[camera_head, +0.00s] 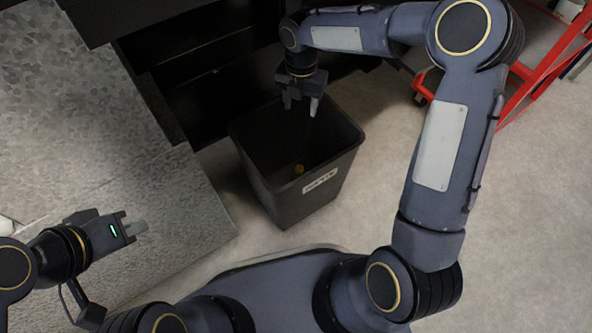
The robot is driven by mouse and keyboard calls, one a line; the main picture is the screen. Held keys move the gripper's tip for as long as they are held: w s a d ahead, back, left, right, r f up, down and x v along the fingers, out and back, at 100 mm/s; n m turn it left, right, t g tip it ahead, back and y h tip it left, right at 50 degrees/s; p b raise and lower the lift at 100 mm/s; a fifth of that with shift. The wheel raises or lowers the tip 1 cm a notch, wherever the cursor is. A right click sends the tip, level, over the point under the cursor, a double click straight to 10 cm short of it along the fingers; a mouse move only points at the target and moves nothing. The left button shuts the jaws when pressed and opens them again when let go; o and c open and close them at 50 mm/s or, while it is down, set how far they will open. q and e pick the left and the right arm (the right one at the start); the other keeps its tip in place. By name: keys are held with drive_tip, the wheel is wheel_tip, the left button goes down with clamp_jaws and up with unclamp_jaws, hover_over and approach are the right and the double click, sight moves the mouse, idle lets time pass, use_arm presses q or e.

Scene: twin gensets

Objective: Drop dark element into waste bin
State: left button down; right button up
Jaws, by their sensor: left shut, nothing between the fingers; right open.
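The waste bin (337,183) is a dark grey, open-topped box on the floor with a white label on its front wall. My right gripper (301,105) points down over the back part of the bin's opening. Its two fingers are apart with nothing seen between them. A small orange-yellow round spot (299,169) shows inside the bin near the front wall. It may be part of the dark element, but the dark interior hides the rest. My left gripper (138,228) is shut and empty at the lower left, well away from the bin.
A speckled grey block or surface (165,215) lies left of the bin. Dark machinery (200,80) stands behind it. A red frame (545,75) stands at the upper right. Pale floor (530,220) is free on the right.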

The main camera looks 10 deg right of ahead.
drive_tip(key=shift+r, duration=0.1)
wheel_tip(320, 180, up, 8)
drive_tip(key=p, duration=0.4)
drive_tip(key=shift+f, duration=0.2)
drive_tip(key=s+d+r+m+t, duration=0.1)
drive_tip(key=s+d+r+m, duration=0.15)
drive_tip(key=s+m, duration=0.25)
drive_tip(key=s+d+r+m+y, duration=0.1)
drive_tip(key=s+d+r+m, duration=0.1)
drive_tip(key=s+r+m, duration=0.15)
drive_tip(key=s+d+r+m+t, duration=0.1)
drive_tip(key=s+d+r+m, duration=0.1)
drive_tip(key=s+m, duration=0.35)
drive_tip(key=s+f+m+t+y, duration=0.2)
drive_tip(key=s+m+t+y, duration=0.15)
drive_tip(key=s+m, duration=1.15)
wheel_tip(320, 180, up, 36)
drive_tip(key=w+m+p, duration=0.1)
drive_tip(key=p, duration=3.4)
drive_tip(key=shift+a+f+m+h, duration=0.15)
drive_tip(key=shift+a+m+h, duration=0.2)
drive_tip(key=shift+m, duration=0.05)
